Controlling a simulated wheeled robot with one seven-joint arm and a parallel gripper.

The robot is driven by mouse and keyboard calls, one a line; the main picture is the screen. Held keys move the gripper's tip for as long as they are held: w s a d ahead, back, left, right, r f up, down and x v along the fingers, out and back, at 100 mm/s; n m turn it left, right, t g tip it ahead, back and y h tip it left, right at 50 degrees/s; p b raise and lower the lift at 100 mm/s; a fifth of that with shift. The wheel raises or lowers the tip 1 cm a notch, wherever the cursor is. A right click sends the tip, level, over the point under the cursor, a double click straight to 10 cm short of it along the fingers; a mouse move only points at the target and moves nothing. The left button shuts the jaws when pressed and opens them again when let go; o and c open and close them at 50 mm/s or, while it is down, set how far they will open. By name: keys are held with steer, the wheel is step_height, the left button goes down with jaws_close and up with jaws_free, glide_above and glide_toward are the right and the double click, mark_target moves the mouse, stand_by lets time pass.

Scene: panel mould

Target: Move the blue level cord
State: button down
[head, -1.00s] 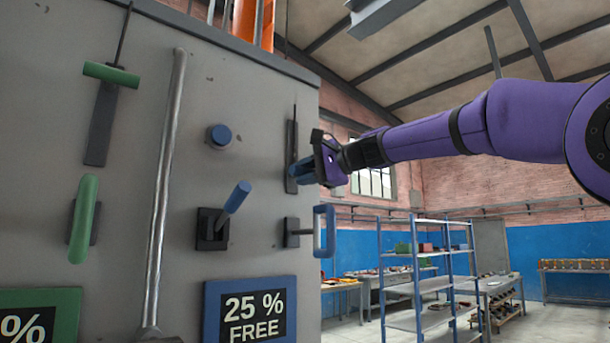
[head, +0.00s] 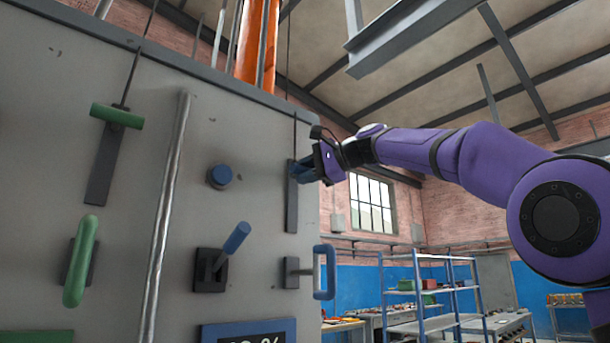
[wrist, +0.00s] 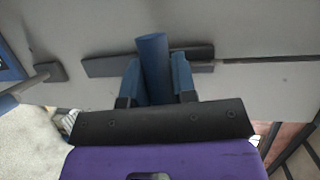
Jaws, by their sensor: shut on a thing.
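The blue level cord's handle (wrist: 153,62) is a blue cylinder between my gripper's fingers in the wrist view. Its dark backing plate (head: 291,205) is upright on the right part of the grey panel in the head view. A thin dark cord (wrist: 265,60) runs from the plate. My gripper (head: 308,173) is shut on the handle in front of the plate's upper part. In the head view the fingers hide much of the handle.
Nearby on the panel (head: 120,250) are a blue knob (head: 220,176), a blue lever (head: 236,238) and a blue loop handle (head: 325,272). A green cord handle (head: 117,115) and green handle (head: 80,262) are at left, beyond a metal pipe (head: 165,210).

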steer(key=shift+s+r, duration=0.1)
steer(key=shift+r, duration=0.2)
steer(key=c, duration=0.9)
jaws_free()
steer(key=shift+f, duration=0.1)
steer(key=shift+d, duration=0.1)
steer(key=v, duration=1)
steer(key=shift+s+d, duration=0.15)
steer(key=shift+d, duration=0.15)
steer(key=shift+f, duration=0.1)
steer(key=s+d+f+n+g+h, duration=0.1)
steer(key=s+d+f+h, duration=0.3)
steer(key=s+f, duration=0.6)
steer(key=s+d+f+n+g+h, duration=0.1)
steer(key=s+d+f+n+h, duration=0.3)
steer(key=s+f, duration=0.6)
steer(key=s+d+f+n+g+h, duration=0.1)
steer(key=s+d+f+h, duration=0.4)
steer(key=f, duration=2.5)
steer(key=shift+s+d+f+n, duration=0.1)
steer(key=shift+s+d+n, duration=0.2)
steer(key=shift+s, duration=0.7)
steer(key=shift+s+d+f+n, duration=0.15)
steer(key=shift+s+d, duration=0.25)
steer(key=shift+s, duration=0.65)
steer(key=shift+s+d+f+n, duration=0.1)
steer(key=shift+s+d+n, duration=0.2)
steer(key=shift+s, duration=0.7)
